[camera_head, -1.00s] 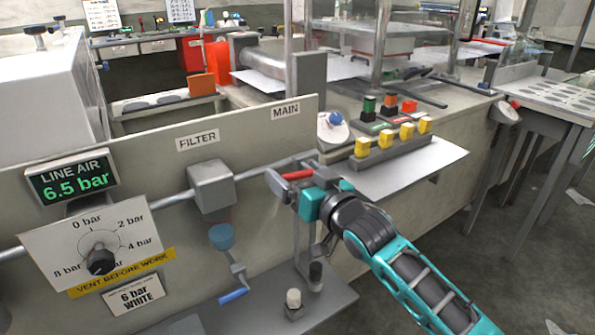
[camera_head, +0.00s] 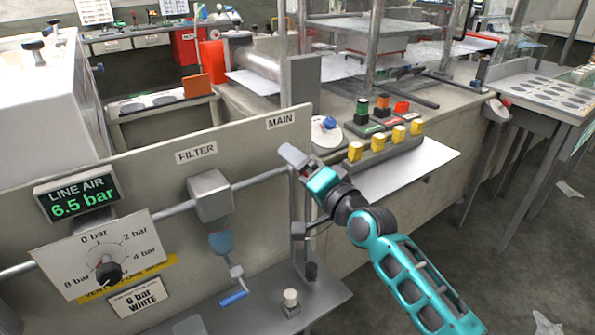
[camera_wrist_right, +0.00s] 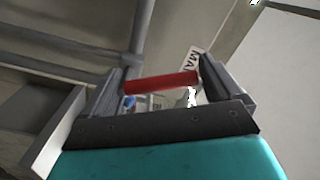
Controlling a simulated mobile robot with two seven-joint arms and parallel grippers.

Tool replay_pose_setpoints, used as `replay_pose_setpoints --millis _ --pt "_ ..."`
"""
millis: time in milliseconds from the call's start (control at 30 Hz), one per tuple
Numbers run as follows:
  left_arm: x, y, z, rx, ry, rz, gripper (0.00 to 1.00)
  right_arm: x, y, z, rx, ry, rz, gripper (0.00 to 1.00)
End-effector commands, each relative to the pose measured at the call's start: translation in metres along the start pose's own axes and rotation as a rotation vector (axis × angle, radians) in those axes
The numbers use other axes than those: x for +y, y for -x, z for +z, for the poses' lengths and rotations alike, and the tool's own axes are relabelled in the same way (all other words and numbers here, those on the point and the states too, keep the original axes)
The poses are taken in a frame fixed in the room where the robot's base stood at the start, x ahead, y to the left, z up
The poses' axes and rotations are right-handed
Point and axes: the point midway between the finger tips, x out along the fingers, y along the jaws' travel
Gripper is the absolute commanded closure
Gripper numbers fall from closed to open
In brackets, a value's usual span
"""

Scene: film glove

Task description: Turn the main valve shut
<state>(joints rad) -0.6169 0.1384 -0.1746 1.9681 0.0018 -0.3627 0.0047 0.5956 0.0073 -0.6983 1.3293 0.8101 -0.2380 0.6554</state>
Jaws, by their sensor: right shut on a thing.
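My right gripper (camera_head: 294,156) is at the right end of the air pipe, just below the MAIN label (camera_head: 282,121). In the right wrist view its two fingers (camera_wrist_right: 160,85) are closed on the red handle (camera_wrist_right: 162,82) of the main valve, which spans between them. In the head view the handle and valve body are hidden behind the gripper, so the handle's exact angle there cannot be told. The line air display (camera_head: 77,197) reads 6.5 bar. My left gripper is not in view.
The grey filter block (camera_head: 209,195) sits on the pipe to the left, with a blue-handled drain (camera_head: 233,297) below. A regulator dial (camera_head: 109,272) is at the far left. Yellow-capped pieces (camera_head: 384,143) stand on the bench behind my arm. The floor at right is mostly open.

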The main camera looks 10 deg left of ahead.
Motion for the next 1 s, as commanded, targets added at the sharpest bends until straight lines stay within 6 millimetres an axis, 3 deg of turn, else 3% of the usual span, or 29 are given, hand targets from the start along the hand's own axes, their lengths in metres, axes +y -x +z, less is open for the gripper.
replay_pose_setpoints --millis 500,1000 --pt "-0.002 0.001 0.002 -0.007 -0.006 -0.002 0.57 0.001 -0.001 -0.014 -0.003 -0.405 -0.003 0.62" --pt "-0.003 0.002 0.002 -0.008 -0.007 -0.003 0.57 0.004 0.0 -0.019 -0.003 -0.519 -0.002 0.62"
